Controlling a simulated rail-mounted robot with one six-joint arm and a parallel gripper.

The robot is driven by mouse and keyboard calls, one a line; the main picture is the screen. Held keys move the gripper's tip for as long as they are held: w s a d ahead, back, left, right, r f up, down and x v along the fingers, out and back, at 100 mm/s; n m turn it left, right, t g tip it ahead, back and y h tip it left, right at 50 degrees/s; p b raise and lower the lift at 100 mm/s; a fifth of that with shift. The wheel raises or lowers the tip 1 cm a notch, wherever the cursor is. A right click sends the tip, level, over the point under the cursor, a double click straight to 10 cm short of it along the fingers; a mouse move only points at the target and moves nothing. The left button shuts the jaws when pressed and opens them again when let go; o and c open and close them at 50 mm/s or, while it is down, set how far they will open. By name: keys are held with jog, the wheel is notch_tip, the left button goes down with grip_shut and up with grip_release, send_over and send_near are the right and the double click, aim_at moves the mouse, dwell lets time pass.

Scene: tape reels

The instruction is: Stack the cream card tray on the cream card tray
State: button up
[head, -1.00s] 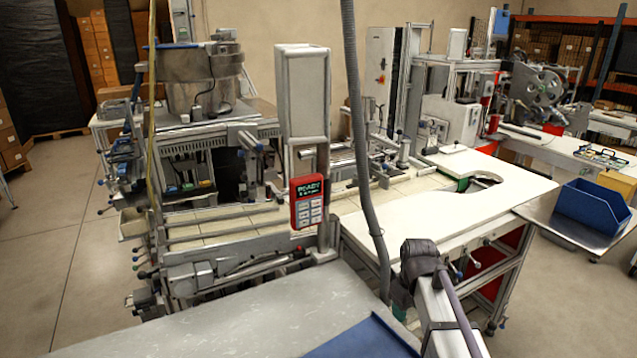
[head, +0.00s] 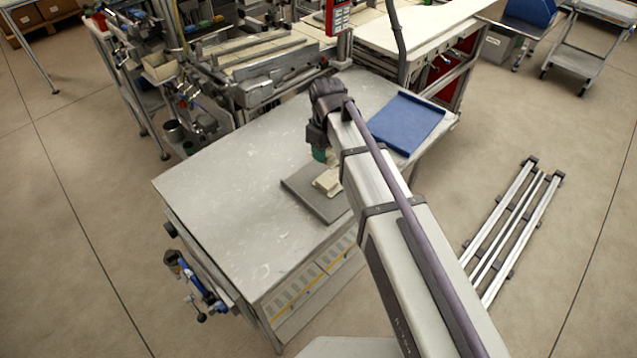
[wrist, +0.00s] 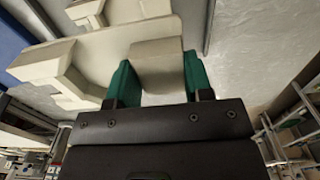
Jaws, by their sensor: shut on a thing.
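In the wrist view my gripper (wrist: 158,62) has green fingers shut on a cream card tray (wrist: 110,47), one finger on each side of a block-like part of it. The held tray spreads to the left of the fingers. Other cream parts, seemingly the second cream card tray (wrist: 128,10), show just beyond it at the top edge. In the head view a cream tray (head: 326,184) shows at the grey mat (head: 319,207), just below a green finger. My arm covers much of this spot, so I cannot tell whether the two trays touch.
The mat lies on a pale worktable (head: 235,180) with bare room to its left. A blue tray or mat (head: 407,123) lies to the right of my arm. Machine frames stand behind the table. Metal rails (head: 510,225) lie on the floor at right.

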jog(key=b, duration=0.6)
send_over(326, 181)
jog(key=f, duration=0.6)
jog(key=shift+w+d+f, duration=0.15)
jog(key=shift+w+f, duration=0.05)
jog(key=shift+f, duration=0.1)
notch_tip(326, 181, down, 4)
jog(key=b, duration=0.3)
jog(key=shift+s+b, duration=0.1)
jog(key=shift+b, duration=0.3)
jog(key=shift+r+p, duration=0.3)
jog(key=shift+r, duration=0.05)
jog(key=shift+f+b, duration=0.3)
jog(key=o, duration=1)
jog(key=shift+r, duration=0.1)
notch_tip(326, 181, up, 13)
jog(key=p, duration=1.3)
jog(key=shift+f, duration=0.3)
